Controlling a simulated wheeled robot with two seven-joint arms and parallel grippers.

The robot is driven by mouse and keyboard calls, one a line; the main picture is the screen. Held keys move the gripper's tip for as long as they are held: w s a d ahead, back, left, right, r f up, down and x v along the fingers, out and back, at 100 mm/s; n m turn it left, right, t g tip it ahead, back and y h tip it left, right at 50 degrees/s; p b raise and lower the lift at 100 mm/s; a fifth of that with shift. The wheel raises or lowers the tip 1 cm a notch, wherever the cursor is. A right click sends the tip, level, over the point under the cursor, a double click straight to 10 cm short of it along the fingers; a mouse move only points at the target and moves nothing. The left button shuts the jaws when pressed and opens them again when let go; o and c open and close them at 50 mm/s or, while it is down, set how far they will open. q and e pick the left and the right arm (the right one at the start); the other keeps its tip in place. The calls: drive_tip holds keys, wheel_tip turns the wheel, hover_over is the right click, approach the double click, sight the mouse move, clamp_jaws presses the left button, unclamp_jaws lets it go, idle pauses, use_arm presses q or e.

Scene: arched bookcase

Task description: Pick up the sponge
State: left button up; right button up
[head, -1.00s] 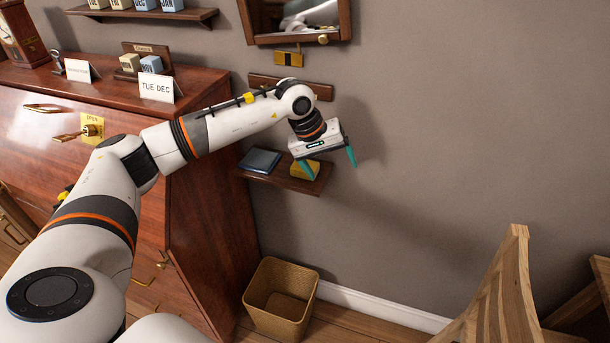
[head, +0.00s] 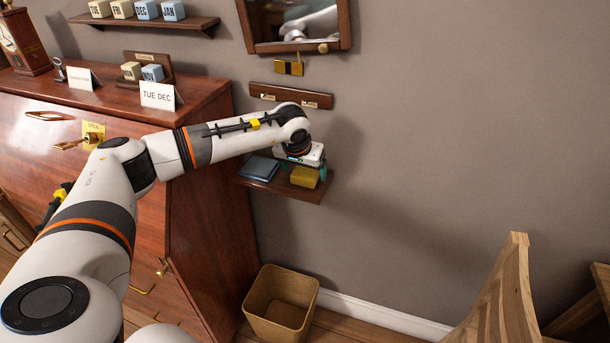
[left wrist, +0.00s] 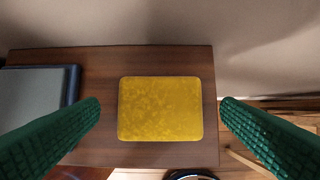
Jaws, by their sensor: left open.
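The yellow sponge (head: 305,177) lies on a small dark wooden wall shelf (head: 283,190). In the left wrist view the sponge (left wrist: 160,108) lies flat between my two green fingers, with a gap on each side. My left gripper (head: 304,168) is open above the shelf at the sponge; its fingers are partly hidden by the sponge and the gripper body in the head view. In the left wrist view my left gripper (left wrist: 160,108) shows both fingertips apart, one on each side of the sponge. My right gripper is not in view.
A blue-grey flat object (head: 259,168) lies on the shelf left of the sponge. A wooden desk (head: 200,215) stands at the left. A hook rail (head: 290,96) is above. The wall to the right is clear.

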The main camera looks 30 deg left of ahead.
use_arm(q)
drive_tip(key=shift+x, duration=1.05)
drive_tip(key=shift+r, duration=0.1)
drive_tip(key=c, duration=1)
drive_tip(key=shift+c, duration=0.2)
drive_tip(key=shift+r, duration=0.1)
